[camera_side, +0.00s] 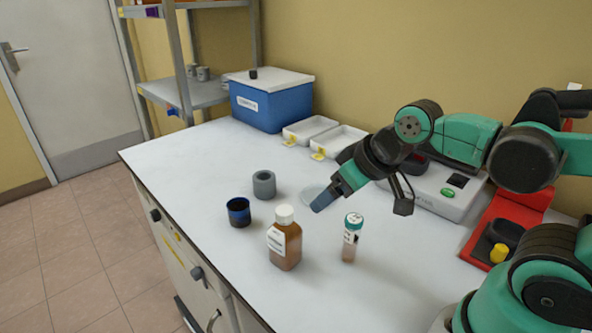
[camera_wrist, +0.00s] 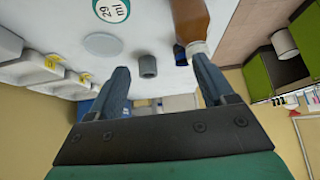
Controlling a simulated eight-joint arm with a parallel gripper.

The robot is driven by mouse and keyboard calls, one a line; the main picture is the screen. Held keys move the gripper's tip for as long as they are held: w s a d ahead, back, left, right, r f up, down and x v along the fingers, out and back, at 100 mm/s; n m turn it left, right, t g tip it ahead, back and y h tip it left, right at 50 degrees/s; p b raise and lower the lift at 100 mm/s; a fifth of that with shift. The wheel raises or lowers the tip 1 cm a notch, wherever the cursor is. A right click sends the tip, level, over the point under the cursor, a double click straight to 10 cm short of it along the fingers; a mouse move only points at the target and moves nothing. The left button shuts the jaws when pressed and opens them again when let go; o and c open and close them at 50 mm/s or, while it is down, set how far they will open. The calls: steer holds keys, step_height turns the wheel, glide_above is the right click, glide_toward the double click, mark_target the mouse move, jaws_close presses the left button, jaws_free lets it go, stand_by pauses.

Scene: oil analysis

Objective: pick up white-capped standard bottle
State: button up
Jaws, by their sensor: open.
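The white-capped bottle (camera_side: 286,246) stands upright on the white bench near its front edge. It is amber with a pale label and is uncovered. In the wrist view, the bottle (camera_wrist: 190,18) shows at the top right, its white cap (camera_wrist: 195,48) near the right finger. My gripper (camera_side: 322,203) is above the bench, behind and to the right of the bottle, apart from it. In the wrist view, my gripper (camera_wrist: 161,76) has its two fingers spread with nothing held between them.
A teal-capped vial (camera_side: 351,238) stands right of the bottle. A dark blue cup (camera_side: 239,212) and a grey cylinder (camera_side: 264,184) stand to its left and behind. A shallow dish (camera_side: 310,192) lies near my gripper. White trays (camera_side: 310,128) and a blue box (camera_side: 270,105) stand farther back.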

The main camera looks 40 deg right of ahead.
mark_target(284, 211)
steer(key=w+f+n+y, duration=0.1)
steer(key=n+y, duration=0.1)
steer(key=w+f+n+g+y, duration=0.1)
steer(key=n+y, duration=0.1)
steer(key=w+a+f+n+g+y, duration=0.1)
steer(key=n+y, duration=0.1)
steer(key=shift+w+a, duration=0.1)
steer(key=shift+w, duration=0.1)
steer(key=shift+w+a+f+n+t+y, duration=0.1)
steer(key=shift+w+a+f+n+y, duration=0.45)
steer(key=shift+n+y, duration=0.6)
steer(key=shift+w+a+f+n+t+y, duration=0.1)
steer(key=shift+w+a+f+n+y, duration=0.25)
steer(key=shift+a+n+y, duration=0.6)
steer(key=shift+w+a+f+n+t+y, duration=0.1)
steer(key=shift+w+a+f+n+y, duration=0.35)
steer(key=shift+n+y, duration=0.85)
steer(key=shift+d+r+h, duration=0.1)
steer(key=shift+h, duration=0.2)
jaws_close()
